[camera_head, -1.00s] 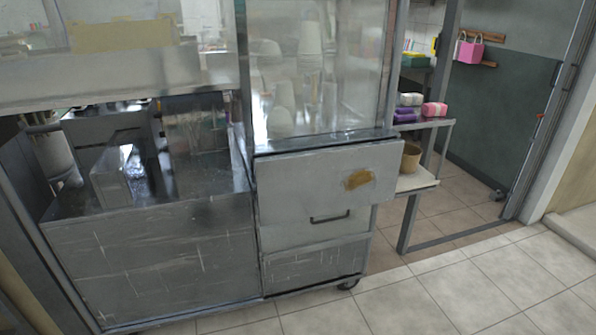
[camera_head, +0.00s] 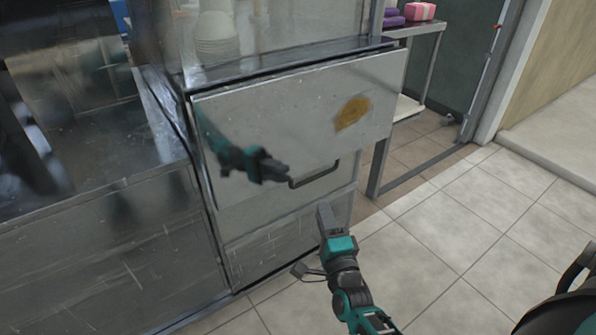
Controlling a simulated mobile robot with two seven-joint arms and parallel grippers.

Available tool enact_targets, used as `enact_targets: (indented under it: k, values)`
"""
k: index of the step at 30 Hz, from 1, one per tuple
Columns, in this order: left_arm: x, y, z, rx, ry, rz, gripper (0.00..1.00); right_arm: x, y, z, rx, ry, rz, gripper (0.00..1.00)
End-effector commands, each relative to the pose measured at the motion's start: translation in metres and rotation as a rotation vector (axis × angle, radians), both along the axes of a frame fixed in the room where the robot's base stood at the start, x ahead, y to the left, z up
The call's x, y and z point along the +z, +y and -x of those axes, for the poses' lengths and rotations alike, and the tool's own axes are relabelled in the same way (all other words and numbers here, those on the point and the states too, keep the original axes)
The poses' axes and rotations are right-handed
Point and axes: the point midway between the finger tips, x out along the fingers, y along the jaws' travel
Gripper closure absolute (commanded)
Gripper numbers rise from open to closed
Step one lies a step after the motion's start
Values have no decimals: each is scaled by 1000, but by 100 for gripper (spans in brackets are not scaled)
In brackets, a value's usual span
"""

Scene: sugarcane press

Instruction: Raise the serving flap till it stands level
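The serving flap (camera_head: 290,110) is a shiny metal panel with a yellow-brown patch. It hangs down below the glass case, over the front of the metal cabinet. A black bar handle (camera_head: 315,177) shows close to the flap's lower edge. My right gripper (camera_head: 326,212) is just below the handle and points up toward it, with a visible gap. It holds nothing that I can see, and its finger opening cannot be made out. A mirror image of a teal and black arm shows in the flap's surface. My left gripper is not in view.
The glass case (camera_head: 290,35) with stacked white cups stands above the flap. A metal counter (camera_head: 100,165) adjoins on the left. A side shelf (camera_head: 418,28) with pink and purple packs stands at the back right.

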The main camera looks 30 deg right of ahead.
Motion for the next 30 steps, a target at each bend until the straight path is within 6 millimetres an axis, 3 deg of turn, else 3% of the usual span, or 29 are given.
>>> enact_targets:
  k: [8,21,30]
  values:
    - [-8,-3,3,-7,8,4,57,-1,-10,-16,-18,-42,-54,77]
    - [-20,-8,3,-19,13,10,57,12,-37,-97,-18,-39,-50,77]
    - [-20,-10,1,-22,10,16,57,18,-45,-121,-18,-36,-51,77]
